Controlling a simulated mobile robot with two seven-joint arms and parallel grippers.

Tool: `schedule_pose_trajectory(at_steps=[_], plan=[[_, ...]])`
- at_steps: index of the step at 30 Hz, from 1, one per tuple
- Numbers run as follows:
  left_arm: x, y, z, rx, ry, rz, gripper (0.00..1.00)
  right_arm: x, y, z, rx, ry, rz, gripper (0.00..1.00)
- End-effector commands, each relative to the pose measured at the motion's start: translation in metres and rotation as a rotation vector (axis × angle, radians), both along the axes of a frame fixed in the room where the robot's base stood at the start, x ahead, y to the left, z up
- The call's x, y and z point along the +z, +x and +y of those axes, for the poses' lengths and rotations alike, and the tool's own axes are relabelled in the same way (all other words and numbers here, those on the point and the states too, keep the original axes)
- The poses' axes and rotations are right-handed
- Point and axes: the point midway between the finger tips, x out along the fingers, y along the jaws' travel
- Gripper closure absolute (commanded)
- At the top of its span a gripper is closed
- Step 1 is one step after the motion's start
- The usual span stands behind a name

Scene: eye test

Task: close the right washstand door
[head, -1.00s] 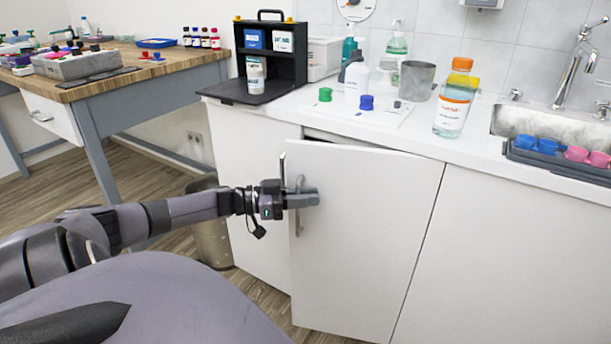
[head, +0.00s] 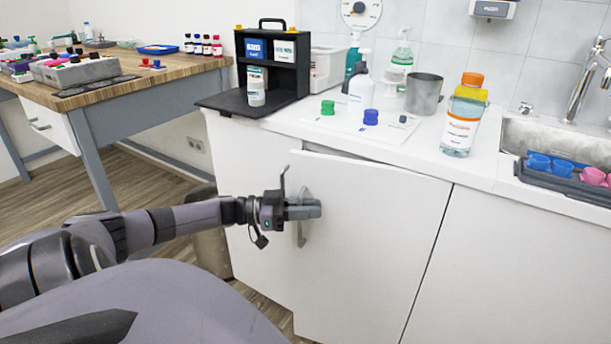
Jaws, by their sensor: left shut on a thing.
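The right washstand door (head: 375,250) is a plain white panel. It stands slightly ajar, with its left side out from the cabinet front and a dark gap along its top edge under the counter. Its grey vertical handle (head: 301,238) is near the left edge. My left gripper (head: 306,210) comes in from the left and is shut on the handle, its fingers hiding the handle's middle. My right gripper is not in view.
The white counter (head: 290,123) above holds a black case (head: 270,60), several bottles, a metal cup (head: 424,93) and a sink (head: 560,135) at the right. A wooden table (head: 150,82) stands at the left.

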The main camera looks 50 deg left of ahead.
Motion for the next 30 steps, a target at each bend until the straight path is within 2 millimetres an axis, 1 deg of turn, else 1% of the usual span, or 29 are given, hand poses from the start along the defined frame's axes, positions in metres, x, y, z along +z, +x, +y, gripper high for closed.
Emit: schedule_pose_trajectory(at_steps=[1, 20, 21, 23, 24, 30], plan=[[0.006, 0.026, 0.02, 0.158, 0.001, 0.008, 1.0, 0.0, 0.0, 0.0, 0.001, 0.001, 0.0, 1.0], [0.006, 0.026, 0.02, 0.158, 0.001, 0.008, 1.0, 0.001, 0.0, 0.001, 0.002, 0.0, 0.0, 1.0], [0.006, 0.026, 0.02, 0.158, 0.001, 0.008, 0.78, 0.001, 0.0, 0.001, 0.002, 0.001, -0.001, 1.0], [0.006, 0.026, 0.02, 0.158, 0.001, 0.008, 0.78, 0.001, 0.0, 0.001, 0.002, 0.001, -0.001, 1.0], [0.005, 0.003, -0.002, 0.003, -0.01, -0.019, 0.78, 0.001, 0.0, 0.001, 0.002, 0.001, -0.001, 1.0], [0.004, -0.001, 0.004, 0.007, -0.009, -0.015, 0.78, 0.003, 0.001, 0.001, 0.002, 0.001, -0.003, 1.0]])
